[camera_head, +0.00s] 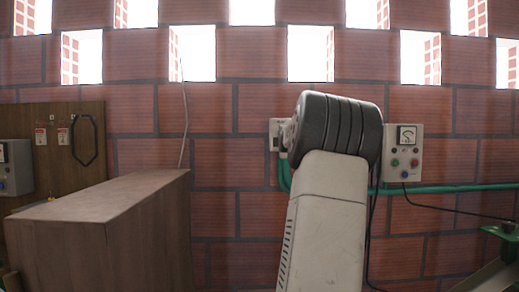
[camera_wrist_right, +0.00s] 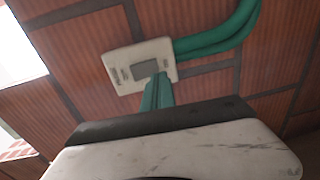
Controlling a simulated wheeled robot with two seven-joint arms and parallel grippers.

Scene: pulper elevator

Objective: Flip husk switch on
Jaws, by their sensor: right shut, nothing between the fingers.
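A pale switch plate (camera_wrist_right: 122,64) with a grey rocker (camera_wrist_right: 145,69) is on the brick wall in the right wrist view. Its small printed label is too blurred to read. In the head view, a pale wall box (camera_head: 275,130) shows at the left edge of my right arm, which hides part of it. My right gripper (camera_wrist_right: 157,80) is shut and empty. Its greenish fingertips overlap the plate's lower edge, just below the rocker; I cannot tell if they touch. My arm hides this gripper in the head view. My left gripper is not in view.
A control box (camera_head: 403,153) with a dial and coloured buttons is on the wall right of my arm. Green conduit (camera_head: 450,188) runs along the wall. A wooden cabinet (camera_head: 140,215) stands at left, before a wooden board (camera_head: 60,115) and grey box (camera_head: 15,167).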

